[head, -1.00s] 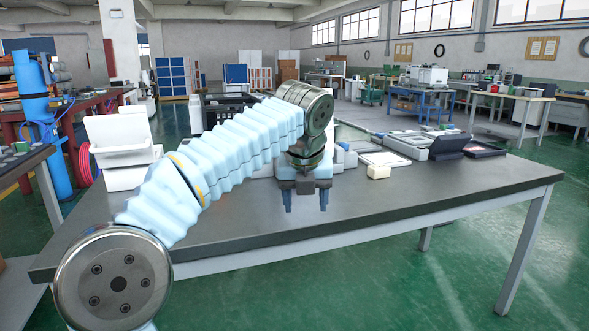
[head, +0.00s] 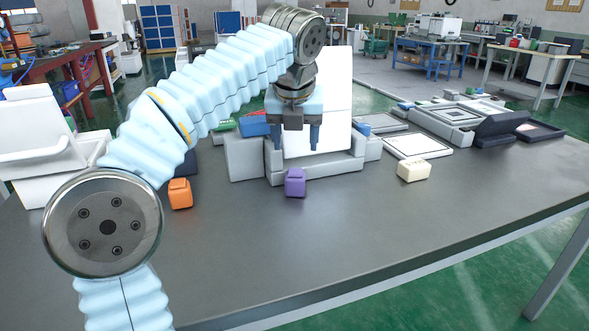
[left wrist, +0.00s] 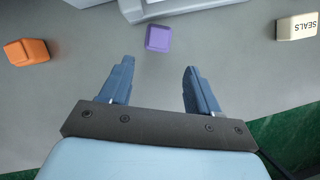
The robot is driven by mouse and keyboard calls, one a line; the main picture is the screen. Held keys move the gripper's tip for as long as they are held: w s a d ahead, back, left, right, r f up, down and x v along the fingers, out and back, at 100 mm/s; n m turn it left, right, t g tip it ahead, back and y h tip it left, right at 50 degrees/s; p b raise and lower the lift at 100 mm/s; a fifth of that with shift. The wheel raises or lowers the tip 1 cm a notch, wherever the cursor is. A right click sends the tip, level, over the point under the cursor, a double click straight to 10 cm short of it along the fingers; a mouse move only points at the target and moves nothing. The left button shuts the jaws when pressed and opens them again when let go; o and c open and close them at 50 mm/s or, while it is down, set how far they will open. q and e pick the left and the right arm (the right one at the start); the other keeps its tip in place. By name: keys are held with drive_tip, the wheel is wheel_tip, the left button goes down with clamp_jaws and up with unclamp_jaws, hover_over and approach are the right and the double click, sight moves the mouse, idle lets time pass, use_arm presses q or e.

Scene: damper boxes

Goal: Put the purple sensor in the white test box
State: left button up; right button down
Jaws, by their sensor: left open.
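The purple sensor (head: 295,183) is a small block on the dark table (head: 400,235), in front of a light grey-white box (head: 245,158) with a white upright lid (head: 335,100). Another white box with a raised lid (head: 35,130) stands at the left; I cannot tell which is the test box. My left gripper (head: 296,146) is open and empty, pointing down, above the sensor in the picture. In the left wrist view the sensor (left wrist: 158,38) lies beyond the fingertips of the left gripper (left wrist: 158,68), apart from them. My right gripper is not in view.
An orange block (head: 180,194) lies left of the sensor. A cream block (head: 413,170) lies to the right and reads SEALS in the left wrist view (left wrist: 297,26). Flat trays (head: 418,146) and an open dark case (head: 500,128) lie behind it. The table's front is clear.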

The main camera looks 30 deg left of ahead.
sight(295, 173)
use_arm(q)
drive_tip(key=b+x, duration=0.1)
drive_tip(key=x, duration=0.6)
drive_tip(key=shift+w+a+f+b, duration=0.2)
drive_tip(key=shift+f+b, duration=0.1)
drive_tip(key=shift+b, duration=0.1)
drive_tip(key=x, duration=0.3)
drive_tip(key=b+x, duration=0.1)
drive_tip(key=x, duration=0.2)
drive_tip(key=shift+s+f, duration=0.1)
drive_tip(key=shift+s, duration=0.1)
drive_tip(key=c, duration=0.9)
